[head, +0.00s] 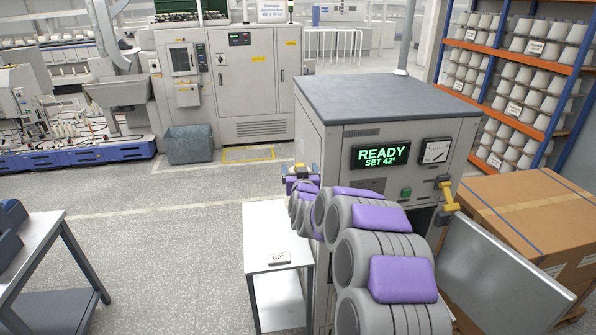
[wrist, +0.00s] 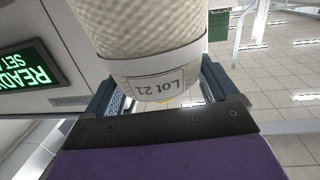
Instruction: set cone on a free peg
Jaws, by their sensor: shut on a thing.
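In the wrist view a pale textured yarn cone (wrist: 150,35) with a white paper band reading "Lot 21" upside down sits between the two blue fingers of my gripper (wrist: 158,92). The gripper is shut on it. In the head view my gripper (head: 300,178) is small, at the far end of my grey and purple arm, beside the left side of the grey cabinet. The cone cannot be made out there. No peg can be made out clearly in either view.
The grey cabinet (head: 385,100) shows "READY SET 42°" on its green display. A pale table (head: 270,235) with a "62°" tag stands at its left. A metal panel (head: 490,275) and a cardboard box (head: 530,220) are at right. Shelves of cones (head: 520,65) stand behind.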

